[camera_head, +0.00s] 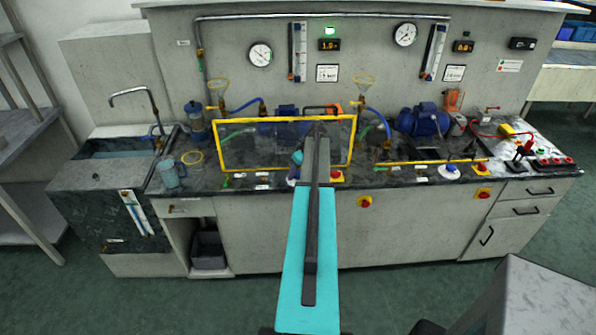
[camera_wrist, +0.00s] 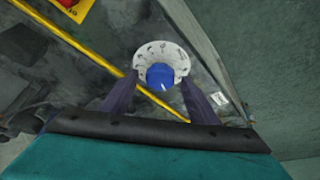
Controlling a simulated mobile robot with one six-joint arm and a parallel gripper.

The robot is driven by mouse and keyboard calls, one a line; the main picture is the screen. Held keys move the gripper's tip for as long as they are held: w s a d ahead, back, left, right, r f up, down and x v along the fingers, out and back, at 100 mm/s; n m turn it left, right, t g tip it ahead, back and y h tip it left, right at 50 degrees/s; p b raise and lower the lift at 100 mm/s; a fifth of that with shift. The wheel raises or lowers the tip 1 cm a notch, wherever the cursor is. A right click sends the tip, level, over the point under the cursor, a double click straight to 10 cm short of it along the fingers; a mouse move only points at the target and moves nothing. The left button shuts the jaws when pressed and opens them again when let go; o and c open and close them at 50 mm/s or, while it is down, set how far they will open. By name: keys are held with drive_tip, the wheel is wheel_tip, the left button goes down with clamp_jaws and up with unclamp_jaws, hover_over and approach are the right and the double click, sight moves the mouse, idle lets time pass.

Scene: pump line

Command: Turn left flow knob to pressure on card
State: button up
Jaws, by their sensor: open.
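In the wrist view a blue knob (camera_wrist: 160,76) with a pale pointer mark sits on a round white dial (camera_wrist: 146,54). My open gripper (camera_wrist: 160,88) has one dark finger on each side of the knob; contact cannot be told. In the head view my gripper (camera_head: 318,132) is over the left half of the bench, and my arm mostly hides the left knob. The left card (camera_head: 327,73) is on the back wall under a lit display (camera_head: 329,45), its text too small to read. The left gauge (camera_head: 260,55) hangs beside a flow tube (camera_head: 297,52).
A yellow frame (camera_head: 222,142) stands around the left pump area. A yellow rail (camera_wrist: 100,60) passes close to the dial. A red-and-yellow switch (camera_wrist: 68,4) is nearby. The right flow knob (camera_head: 450,168) and blue pump (camera_head: 424,120) stand to the right.

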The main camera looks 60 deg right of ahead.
drive_tip(key=shift+c, duration=0.2)
drive_tip(key=c, duration=1)
drive_tip(key=shift+f+m+b, duration=0.15)
drive_tip(key=shift+m+b, duration=0.25)
drive_tip(key=shift+b, duration=0.15)
drive_tip(key=shift+a, duration=0.1)
drive_tip(key=shift+m+h+b, duration=0.5)
drive_tip(key=shift+m+b, duration=0.55)
drive_tip(key=shift+m, duration=0.05)
drive_tip(key=shift+g, duration=0.3)
drive_tip(key=o, duration=1)
